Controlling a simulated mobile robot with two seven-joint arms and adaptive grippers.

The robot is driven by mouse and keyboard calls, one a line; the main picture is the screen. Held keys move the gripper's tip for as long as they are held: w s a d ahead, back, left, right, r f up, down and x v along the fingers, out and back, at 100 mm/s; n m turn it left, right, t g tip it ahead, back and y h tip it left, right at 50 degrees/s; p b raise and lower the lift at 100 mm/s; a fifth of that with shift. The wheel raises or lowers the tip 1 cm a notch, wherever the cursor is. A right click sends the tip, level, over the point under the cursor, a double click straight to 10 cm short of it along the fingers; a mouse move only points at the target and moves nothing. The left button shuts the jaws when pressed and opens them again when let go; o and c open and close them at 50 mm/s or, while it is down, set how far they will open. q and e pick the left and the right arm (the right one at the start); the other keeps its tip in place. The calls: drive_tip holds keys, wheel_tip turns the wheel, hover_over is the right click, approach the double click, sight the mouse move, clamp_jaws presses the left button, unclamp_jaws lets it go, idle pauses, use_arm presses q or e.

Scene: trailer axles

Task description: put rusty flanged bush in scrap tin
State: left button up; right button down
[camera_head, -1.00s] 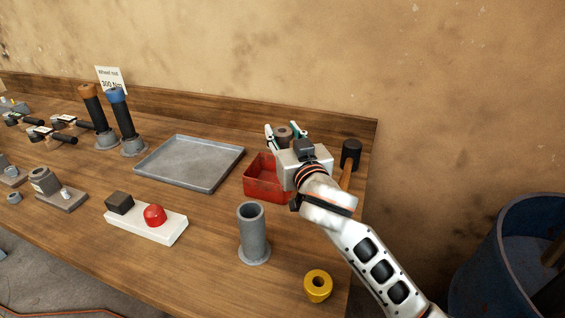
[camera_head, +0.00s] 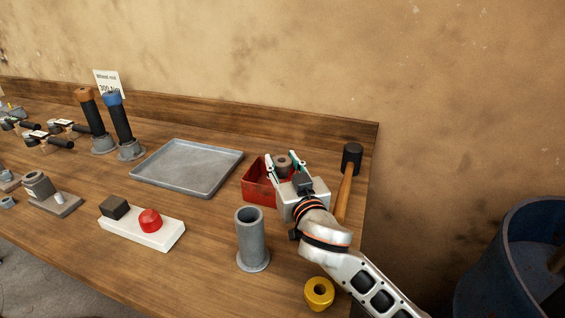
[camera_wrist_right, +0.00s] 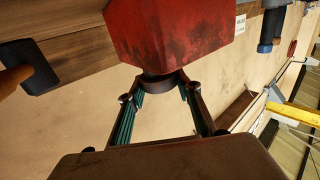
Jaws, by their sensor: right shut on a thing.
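The rusty flanged bush (camera_head: 283,161) is a brownish ring with a hole, upright between the fingertips of my right gripper (camera_head: 284,165). The right gripper is shut on it. In the head view the bush overlaps the back right part of the red scrap tin (camera_head: 257,186). In the right wrist view the bush (camera_wrist_right: 160,82) shows as a dark ring between the fingers, against the edge of the red tin (camera_wrist_right: 180,35). I cannot tell whether it touches the tin. The gripper body hides the tin's right side. My left gripper is not in view.
A mallet (camera_head: 347,180) lies right of the gripper. A grey flanged tube (camera_head: 251,240) and a yellow bush (camera_head: 319,293) stand in front. A grey tray (camera_head: 188,168) lies left of the tin. A white block with a red button (camera_head: 142,226) is front left.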

sight(285, 166)
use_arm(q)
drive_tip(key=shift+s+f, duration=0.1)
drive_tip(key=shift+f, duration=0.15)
use_arm(e)
drive_tip(key=shift+f, duration=0.65)
drive_tip(key=c, duration=1.6)
unclamp_jaws()
drive_tip(key=shift+o, duration=0.8)
drive_tip(key=shift+f, duration=0.25)
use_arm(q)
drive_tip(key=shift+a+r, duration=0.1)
use_arm(e)
drive_tip(key=shift+r, duration=0.45)
drive_tip(key=shift+s+r, duration=0.15)
drive_tip(key=shift+r, duration=0.05)
drive_tip(key=p+v, duration=0.1)
drive_tip(key=v, duration=0.3)
drive_tip(key=p+v, duration=0.1)
drive_tip(key=v, duration=0.2)
drive_tip(key=shift+r+p, duration=0.3)
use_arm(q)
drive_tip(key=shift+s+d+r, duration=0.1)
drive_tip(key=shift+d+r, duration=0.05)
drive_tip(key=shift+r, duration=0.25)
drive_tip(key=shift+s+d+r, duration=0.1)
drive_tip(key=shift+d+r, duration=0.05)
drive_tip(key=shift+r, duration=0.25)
use_arm(e)
drive_tip(key=shift+s, duration=0.1)
